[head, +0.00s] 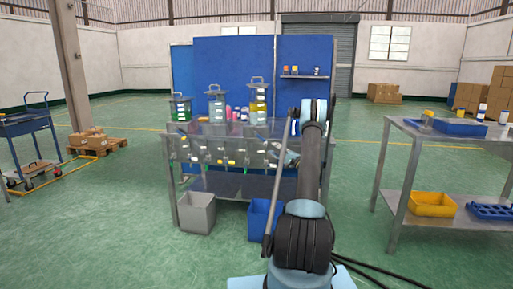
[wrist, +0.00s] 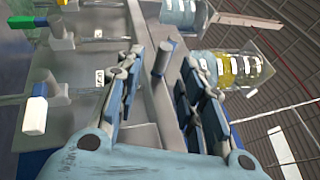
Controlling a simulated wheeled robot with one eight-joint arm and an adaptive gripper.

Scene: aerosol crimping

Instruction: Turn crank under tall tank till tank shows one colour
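The tall tank (head: 258,98) stands at the right of three tanks on the bench. It is clear with a yellow part, so more than one tone shows. In the wrist view a tank with a yellow band (wrist: 232,69) lies to the right of my fingers.
Levers with coloured ends, one white and blue (wrist: 35,108), stick out at the left. The metal bench (head: 225,131) has several fittings along its front. A grey bin (head: 197,213) and a blue bin (head: 260,218) stand below.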

